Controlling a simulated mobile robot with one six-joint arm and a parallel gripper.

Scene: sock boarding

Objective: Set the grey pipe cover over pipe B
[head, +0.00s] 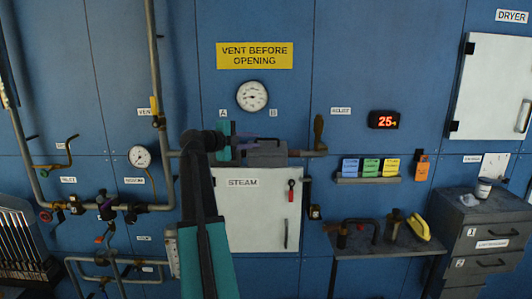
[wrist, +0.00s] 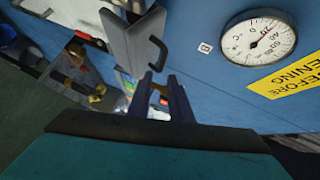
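The grey pipe cover (head: 267,159) is at the pipe line below the label B (head: 273,112), above the white STEAM door. The pipe behind it is hidden, and I cannot tell how fully the cover encloses it. In the wrist view the cover (wrist: 128,38) shows as angled grey plates with a black handle (wrist: 158,52). My gripper (head: 246,142) is just left of the cover in the head view. In the wrist view its two blue-purple fingers (wrist: 162,78) are apart, with a clear gap, and their tips are close to the handle. I see no firm grip on it.
A brown lever (head: 319,131) stands at the pipe's right end. A round gauge (head: 252,96) is on the wall above. The STEAM door (head: 256,212) is below.

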